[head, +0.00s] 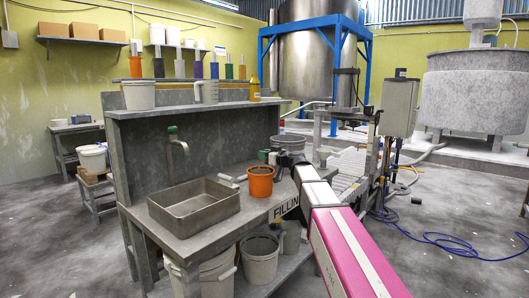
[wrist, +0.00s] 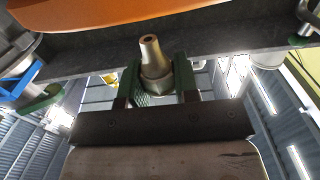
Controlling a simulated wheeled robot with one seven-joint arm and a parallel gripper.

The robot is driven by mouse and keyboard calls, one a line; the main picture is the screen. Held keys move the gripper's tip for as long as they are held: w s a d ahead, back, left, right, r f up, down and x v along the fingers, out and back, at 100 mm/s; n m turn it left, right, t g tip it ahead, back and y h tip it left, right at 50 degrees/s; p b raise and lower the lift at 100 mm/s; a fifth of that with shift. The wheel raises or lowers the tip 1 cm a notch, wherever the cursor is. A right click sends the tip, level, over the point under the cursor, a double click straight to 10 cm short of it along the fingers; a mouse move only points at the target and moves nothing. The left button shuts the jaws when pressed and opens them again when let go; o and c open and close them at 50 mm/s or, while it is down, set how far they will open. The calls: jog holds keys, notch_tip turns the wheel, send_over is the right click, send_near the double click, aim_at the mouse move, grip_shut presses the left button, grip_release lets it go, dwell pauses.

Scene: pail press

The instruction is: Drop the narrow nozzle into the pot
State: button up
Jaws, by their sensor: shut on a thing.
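The narrow nozzle (wrist: 151,55) is a grey metal piece with a tapered, hollow tip. In the wrist view it sits between the green fingers of my gripper (wrist: 158,80), which is shut on it, its tip pointing to the top of the picture. The orange pot (head: 260,183) stands on the bench, right of the sink, in the head view. An orange surface, apparently the pot (wrist: 75,12), fills the top left of the wrist view, apart from the nozzle. My forearm hides most of my gripper in the head view, and the nozzle cannot be made out there.
A metal sink (head: 194,207) is left of the pot on the bench (head: 230,232). A grey pail (head: 290,143) stands behind. White buckets (head: 259,259) sit on the lower shelf. A raised back shelf (head: 180,108) bounds the bench. Blue cable (head: 455,240) lies on the floor.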

jog(key=o, duration=1)
jog(key=v, duration=1)
jog(key=shift+s+d, duration=0.3)
jog(key=shift+f, duration=0.1)
